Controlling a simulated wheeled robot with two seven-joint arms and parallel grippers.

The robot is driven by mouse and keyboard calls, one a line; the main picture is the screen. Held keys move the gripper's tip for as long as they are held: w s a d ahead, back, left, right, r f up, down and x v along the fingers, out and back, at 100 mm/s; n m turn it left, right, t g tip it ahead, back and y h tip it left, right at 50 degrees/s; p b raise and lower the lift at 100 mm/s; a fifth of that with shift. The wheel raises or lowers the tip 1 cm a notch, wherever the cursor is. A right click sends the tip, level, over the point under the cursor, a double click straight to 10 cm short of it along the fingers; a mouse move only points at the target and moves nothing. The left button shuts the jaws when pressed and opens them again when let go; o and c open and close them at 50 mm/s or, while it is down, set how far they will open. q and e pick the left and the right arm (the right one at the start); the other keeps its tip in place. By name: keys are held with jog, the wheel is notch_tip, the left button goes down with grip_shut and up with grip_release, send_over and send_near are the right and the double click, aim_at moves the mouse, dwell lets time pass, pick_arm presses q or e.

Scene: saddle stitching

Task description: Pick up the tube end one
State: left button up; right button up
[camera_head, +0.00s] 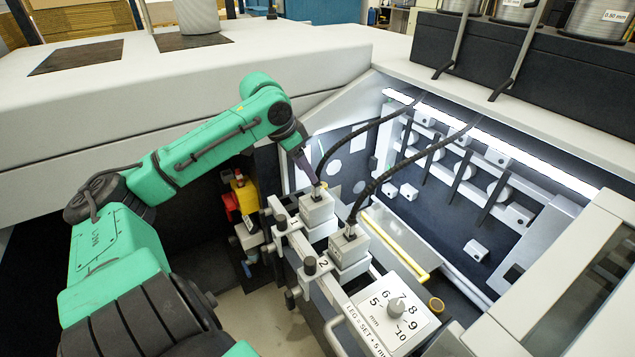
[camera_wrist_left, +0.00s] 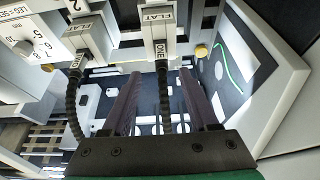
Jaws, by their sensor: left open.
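Tube end one (camera_head: 318,192) is the lower end of a black ribbed tube, seated in a light grey block (camera_head: 317,210) beside the knob marked 1. In the left wrist view the end (camera_wrist_left: 162,52) carries a label reading ONE, below a block marked FLAT. My left gripper (camera_head: 311,178) is at this end, its dark fingers pointing down towards the block. In the wrist view the gripper (camera_wrist_left: 159,80) is open, with the tube running between its two spread fingers. Contact with either finger does not show. My right gripper is not in view.
A second black tube (camera_head: 352,212) ends in a similar block (camera_head: 349,250) close by, beside the knob marked 2. A dial plate (camera_head: 395,312) stands in front. The lit machine recess (camera_head: 455,190) lies behind, with bars and rollers.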

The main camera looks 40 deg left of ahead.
aim_at(317, 185)
pick_arm(q)
jog(key=x, duration=0.5)
jog(key=shift+w+f, duration=0.4)
jog(key=shift+f, duration=0.5)
jog(key=shift+w+d+f+b, duration=0.15)
jog(key=shift+w+f+b, duration=0.2)
jog(key=shift+w+f, duration=0.05)
jog(key=shift+r, duration=0.1)
grip_shut()
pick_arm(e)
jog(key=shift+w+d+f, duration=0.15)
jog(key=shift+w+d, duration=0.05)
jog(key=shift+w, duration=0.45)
